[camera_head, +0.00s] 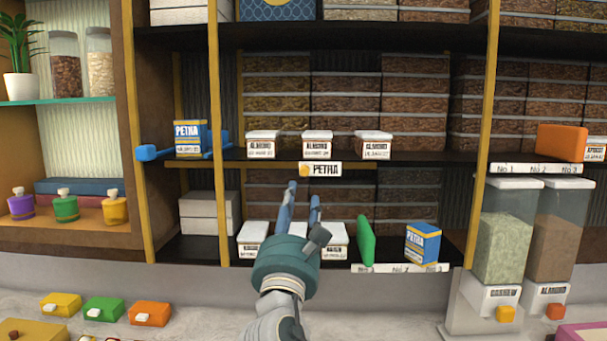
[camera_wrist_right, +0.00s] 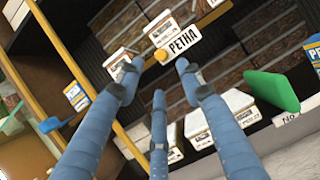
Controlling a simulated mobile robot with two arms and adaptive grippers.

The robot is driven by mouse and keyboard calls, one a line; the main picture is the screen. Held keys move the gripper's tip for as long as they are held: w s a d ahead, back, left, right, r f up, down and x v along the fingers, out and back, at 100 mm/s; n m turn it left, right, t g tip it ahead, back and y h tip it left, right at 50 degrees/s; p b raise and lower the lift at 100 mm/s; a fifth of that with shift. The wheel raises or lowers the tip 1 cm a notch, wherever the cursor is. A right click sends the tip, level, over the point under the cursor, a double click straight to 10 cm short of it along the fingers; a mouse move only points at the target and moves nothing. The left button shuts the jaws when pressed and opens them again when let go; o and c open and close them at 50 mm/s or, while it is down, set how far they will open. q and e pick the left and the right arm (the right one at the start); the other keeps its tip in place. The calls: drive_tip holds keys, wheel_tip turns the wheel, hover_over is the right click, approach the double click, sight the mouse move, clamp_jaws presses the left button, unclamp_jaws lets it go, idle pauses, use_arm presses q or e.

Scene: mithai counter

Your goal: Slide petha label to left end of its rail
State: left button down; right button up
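The petha label (camera_head: 326,169) is a white plate with a yellow knob (camera_head: 305,170) at its left end. It sits on the yellow rail (camera_head: 270,165) along the middle shelf's front edge, near the middle of the bay. In the right wrist view the label (camera_wrist_right: 182,44) and its knob (camera_wrist_right: 160,56) show just beyond the fingertips. My right gripper (camera_head: 303,192) has blue fingers pointing up at the label from below. The fingers are spread and empty, with a gap visible between them and the label. My left gripper is not in view.
A petha box (camera_head: 189,138) stands at the middle shelf's left, beside a blue handled piece (camera_head: 150,153). White almond boxes (camera_head: 317,144) stand above the rail. Below are a green panel (camera_head: 365,241) and another petha box (camera_head: 422,243). Yellow posts (camera_head: 218,100) bound the bay.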

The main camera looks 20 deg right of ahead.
sight(304, 174)
drive_tip(key=p+x, duration=0.4)
drive_tip(key=x, duration=0.5)
drive_tip(key=shift+w+d, duration=0.25)
drive_tip(key=shift+w, duration=0.35)
drive_tip(key=shift+r, duration=0.1)
clamp_jaws()
